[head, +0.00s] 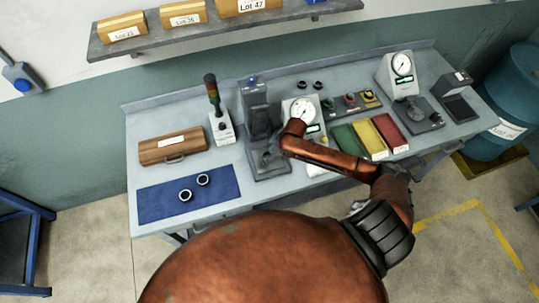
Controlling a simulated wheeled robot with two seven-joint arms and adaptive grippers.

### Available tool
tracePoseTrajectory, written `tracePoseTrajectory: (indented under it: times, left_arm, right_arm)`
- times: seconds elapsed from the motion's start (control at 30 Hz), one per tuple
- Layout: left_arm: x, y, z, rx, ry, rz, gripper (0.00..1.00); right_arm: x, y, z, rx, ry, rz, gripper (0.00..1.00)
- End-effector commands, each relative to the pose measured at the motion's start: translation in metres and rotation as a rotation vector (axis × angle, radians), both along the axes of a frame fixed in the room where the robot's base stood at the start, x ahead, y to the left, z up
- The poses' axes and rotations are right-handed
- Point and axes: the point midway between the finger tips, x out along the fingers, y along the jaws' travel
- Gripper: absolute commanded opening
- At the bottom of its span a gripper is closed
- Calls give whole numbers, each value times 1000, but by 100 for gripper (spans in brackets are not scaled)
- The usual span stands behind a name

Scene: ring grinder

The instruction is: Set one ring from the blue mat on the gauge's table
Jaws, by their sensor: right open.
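Two pale rings (185,195) lie on the blue mat (150,205) at the bench's left front; the other ring (203,179) is just to the upper right. A dial gauge (300,110) stands mid-bench, its lower part and table largely hidden by my right arm. Another dial gauge (402,65) stands at the back right with a dark base before it. My right arm reaches in from the right, and my right gripper (268,157) is small and dark against the grey machine, open, to the right of the mat. I see nothing in it. My left gripper is out of view.
A grey upright machine (258,105) stands between mat and middle gauge. A signal-light post (213,95) and brown case (173,147) are behind the mat. Green, yellow and red trays (390,133) lie right of centre. A shelf with boxes (183,14) hangs above; a blue drum (518,100) stands right.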

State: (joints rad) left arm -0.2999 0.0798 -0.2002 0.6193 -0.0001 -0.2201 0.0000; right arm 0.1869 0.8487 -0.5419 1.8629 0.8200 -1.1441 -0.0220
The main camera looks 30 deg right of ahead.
Motion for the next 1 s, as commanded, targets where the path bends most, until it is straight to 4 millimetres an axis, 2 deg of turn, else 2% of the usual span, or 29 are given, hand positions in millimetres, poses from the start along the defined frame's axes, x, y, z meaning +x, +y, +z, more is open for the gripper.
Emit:
tracePoseTrajectory:
  times: [0.23, 0.5, 0.7, 0.83, 1.0]
  left_arm:
    - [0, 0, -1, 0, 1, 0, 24]
    - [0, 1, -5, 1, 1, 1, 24]
    - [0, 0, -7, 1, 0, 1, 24]
    - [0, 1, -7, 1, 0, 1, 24]
    - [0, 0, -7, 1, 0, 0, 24]
  right_arm:
    - [-4, -4, 15, -1, -1, 1, 54]
    - [-21, -18, 67, -3, -1, 1, 54]
    - [-31, -25, 98, -2, -1, 0, 54]
    - [-35, -27, 109, -1, -1, 1, 54]
    - [-37, -27, 113, 1, 1, 0, 54]
